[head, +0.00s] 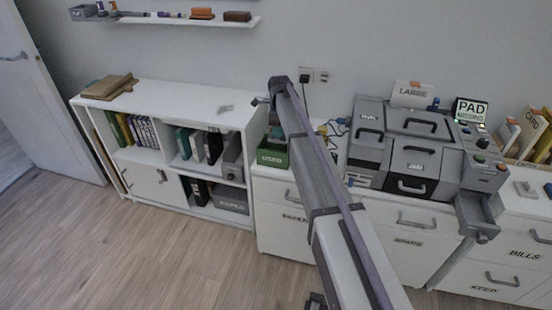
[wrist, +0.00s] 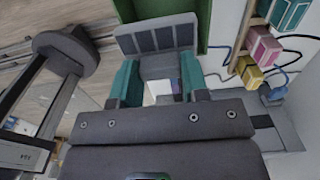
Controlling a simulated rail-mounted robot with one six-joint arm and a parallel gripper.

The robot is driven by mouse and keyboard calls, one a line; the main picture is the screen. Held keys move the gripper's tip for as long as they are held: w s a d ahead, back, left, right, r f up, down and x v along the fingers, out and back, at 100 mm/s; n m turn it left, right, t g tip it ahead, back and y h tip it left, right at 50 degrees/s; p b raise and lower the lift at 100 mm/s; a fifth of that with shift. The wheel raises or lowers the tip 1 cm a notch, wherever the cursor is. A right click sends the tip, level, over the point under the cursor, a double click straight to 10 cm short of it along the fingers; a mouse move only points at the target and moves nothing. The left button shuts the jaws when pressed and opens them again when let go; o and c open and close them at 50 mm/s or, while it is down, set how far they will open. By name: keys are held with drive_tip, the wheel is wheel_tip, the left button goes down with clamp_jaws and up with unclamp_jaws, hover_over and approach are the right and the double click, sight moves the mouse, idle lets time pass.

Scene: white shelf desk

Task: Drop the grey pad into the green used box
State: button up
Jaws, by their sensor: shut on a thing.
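My gripper (wrist: 157,78) has teal fingers, shut on the grey pad (wrist: 157,38). The pad shows as a grey piece with darker panels, sticking out beyond the fingertips. The green used box (wrist: 203,14) lies just beyond the pad in the wrist view, its walls showing at the top on both sides. In the head view the green box (head: 272,158), marked USED, stands on the white cabinet left of the printer. My gripper (head: 275,131) is above or just behind it, partly hidden by my arm. The pad cannot be made out in the head view.
A grey printer (head: 410,150) stands right of the box, with a small screen (head: 470,110) reading PAD MISSING.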

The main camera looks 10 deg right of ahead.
wheel_tip(320, 180, down, 4)
drive_tip(key=b, duration=0.2)
drive_tip(key=shift+b, duration=0.3)
drive_tip(key=shift+r, duration=0.2)
drive_tip(key=o, duration=1)
wheel_tip(320, 180, up, 11)
drive_tip(key=p, duration=1.1)
drive_tip(key=shift+f, duration=0.1)
